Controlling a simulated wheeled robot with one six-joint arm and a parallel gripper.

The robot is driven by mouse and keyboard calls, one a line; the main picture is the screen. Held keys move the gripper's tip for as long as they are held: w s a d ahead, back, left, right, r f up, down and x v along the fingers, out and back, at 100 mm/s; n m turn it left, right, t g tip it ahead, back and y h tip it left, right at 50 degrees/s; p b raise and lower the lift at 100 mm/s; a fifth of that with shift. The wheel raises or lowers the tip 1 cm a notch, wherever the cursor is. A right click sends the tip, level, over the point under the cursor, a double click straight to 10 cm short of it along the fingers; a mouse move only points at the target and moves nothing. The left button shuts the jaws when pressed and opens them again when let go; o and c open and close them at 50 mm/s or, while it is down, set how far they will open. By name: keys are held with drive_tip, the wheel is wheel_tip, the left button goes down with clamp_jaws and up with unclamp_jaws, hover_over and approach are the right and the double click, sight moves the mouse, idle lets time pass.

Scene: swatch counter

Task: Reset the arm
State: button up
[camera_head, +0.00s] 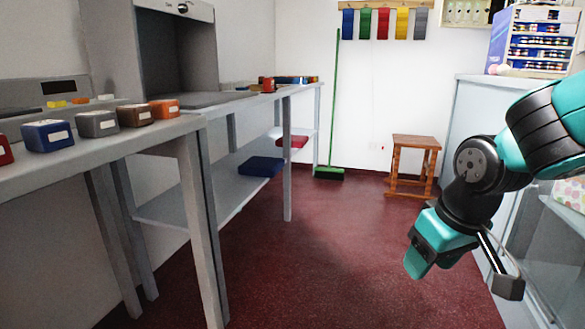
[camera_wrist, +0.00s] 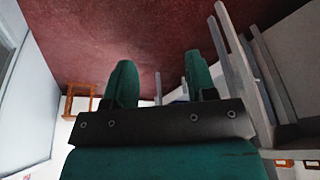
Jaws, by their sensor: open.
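My gripper (camera_wrist: 160,85) shows in the wrist view with its two teal fingers apart and nothing between them. In the head view my gripper (camera_head: 430,250) hangs at the right end of my bent arm, above the dark red floor. It is apart from the counters on both sides. In the head view the fingers are seen from the side, so the gap between them is hidden.
A grey counter (camera_head: 100,165) on the left bears several coloured blocks. A wooden stool (camera_head: 414,150) and a green broom (camera_head: 330,173) stand at the back. A white counter (camera_head: 465,110) is close on the right. The middle floor (camera_head: 320,240) is clear.

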drive_tip(key=s+a+r+n+g+y, duration=0.1)
drive_tip(key=s+a+n, duration=0.15)
drive_tip(key=s, duration=0.55)
drive_tip(key=s+a+r+n+g+y, duration=0.15)
drive_tip(key=s+a, duration=0.25)
drive_tip(key=s, duration=0.5)
wheel_tip(320, 180, up, 38)
drive_tip(key=p, duration=3.8)
drive_tip(key=shift+w+a+m, duration=0.15)
drive_tip(key=shift+w+m, duration=0.25)
